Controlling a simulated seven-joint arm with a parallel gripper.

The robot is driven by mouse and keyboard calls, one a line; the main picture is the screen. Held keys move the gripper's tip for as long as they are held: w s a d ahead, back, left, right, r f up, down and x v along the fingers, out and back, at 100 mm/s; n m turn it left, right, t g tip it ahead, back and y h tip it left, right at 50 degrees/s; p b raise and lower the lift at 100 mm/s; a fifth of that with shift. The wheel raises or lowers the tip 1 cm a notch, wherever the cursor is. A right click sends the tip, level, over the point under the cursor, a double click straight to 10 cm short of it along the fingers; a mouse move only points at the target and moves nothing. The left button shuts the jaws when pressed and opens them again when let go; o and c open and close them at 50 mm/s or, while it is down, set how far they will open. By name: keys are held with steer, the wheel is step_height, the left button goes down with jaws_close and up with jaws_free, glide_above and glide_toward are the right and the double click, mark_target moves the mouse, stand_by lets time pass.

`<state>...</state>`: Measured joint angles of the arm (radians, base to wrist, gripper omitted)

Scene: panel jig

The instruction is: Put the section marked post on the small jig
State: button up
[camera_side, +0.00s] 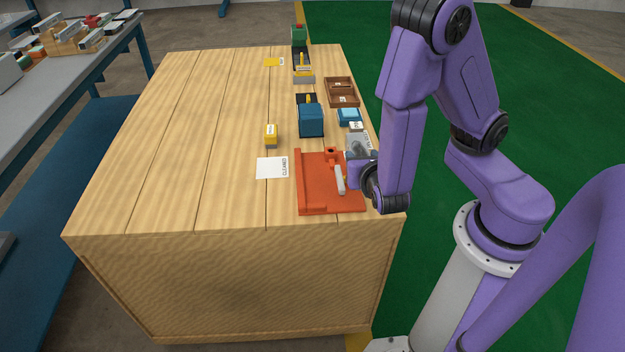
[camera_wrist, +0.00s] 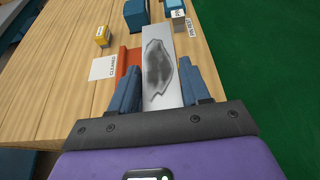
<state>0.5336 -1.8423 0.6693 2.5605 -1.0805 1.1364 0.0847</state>
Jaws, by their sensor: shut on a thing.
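My gripper (camera_wrist: 165,78) is shut on a flat grey metal section (camera_wrist: 158,40), one finger along each side. The section's upper face has a large dark smudge, and its far end points away from my gripper. In the side view the grey section (camera_side: 357,142) shows at the right edge of the table, beside the red jig (camera_side: 315,190); my wrist hides part of it. I cannot read "post" on the section.
A white card reading CLEANED (camera_side: 272,168) lies left of the jig, with a yellow block (camera_side: 271,134) behind it. A blue block (camera_side: 311,121), a small blue item (camera_side: 349,116) and a brown compartment tray (camera_side: 342,92) stand farther back. The table's left side is clear.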

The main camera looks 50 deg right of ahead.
steer(key=w+f, duration=0.3)
steer(key=w, duration=0.1)
steer(key=w+f, duration=0.3)
steer(key=w, duration=0.2)
steer(key=w+f, duration=0.3)
steer(key=w, duration=0.1)
steer(key=shift+w+f, duration=0.25)
steer(key=shift+f, duration=1.65)
steer(key=shift+f, duration=0.2)
steer(key=o, duration=1.2)
steer(key=shift+r, duration=0.1)
